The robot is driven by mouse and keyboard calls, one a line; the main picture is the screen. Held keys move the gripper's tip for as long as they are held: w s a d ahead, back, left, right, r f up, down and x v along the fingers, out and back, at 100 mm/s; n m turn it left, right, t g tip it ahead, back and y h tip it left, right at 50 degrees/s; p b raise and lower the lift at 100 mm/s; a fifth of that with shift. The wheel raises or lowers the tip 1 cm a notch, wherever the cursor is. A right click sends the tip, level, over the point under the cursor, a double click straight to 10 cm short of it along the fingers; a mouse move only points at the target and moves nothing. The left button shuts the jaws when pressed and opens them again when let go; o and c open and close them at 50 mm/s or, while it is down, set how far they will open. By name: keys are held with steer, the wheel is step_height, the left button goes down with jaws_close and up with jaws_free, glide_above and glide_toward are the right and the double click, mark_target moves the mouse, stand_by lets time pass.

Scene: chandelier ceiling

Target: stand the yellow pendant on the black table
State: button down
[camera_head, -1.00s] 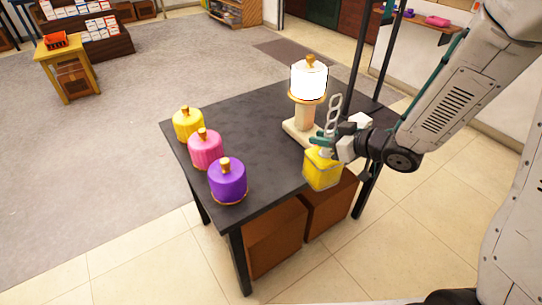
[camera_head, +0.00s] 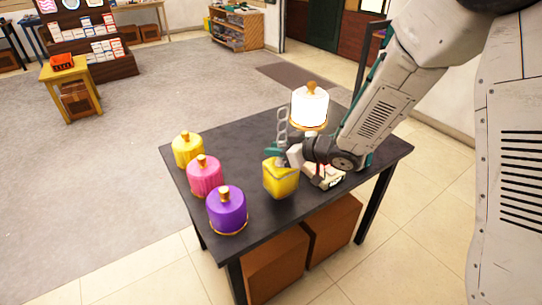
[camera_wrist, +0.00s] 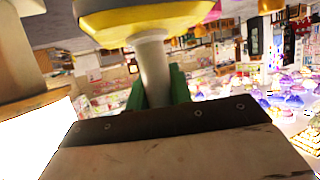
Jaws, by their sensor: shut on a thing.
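The yellow pendant (camera_head: 281,180) is a yellow box-like shade with a pale neck and chain links above it. My gripper (camera_head: 281,153) is shut on the neck and holds the pendant roughly upright, slightly tilted. In the head view it appears over the black table (camera_head: 250,140), right of the purple lidded jar; I cannot tell whether its bottom touches the top. In the wrist view, the yellow shade (camera_wrist: 145,22) shows at the top, with its neck between the green fingers of my gripper (camera_wrist: 158,90).
A yellow jar (camera_head: 187,149), a pink jar (camera_head: 205,176) and a purple jar (camera_head: 227,210) line the table's left side. Brown boxes (camera_head: 275,262) sit under the table.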

mark_target(271, 158)
steer(key=shift+w+a, duration=0.75)
steer(key=shift+f, duration=1.9)
steer(key=c, duration=1.3)
jaws_free()
steer(key=shift+o, duration=0.2)
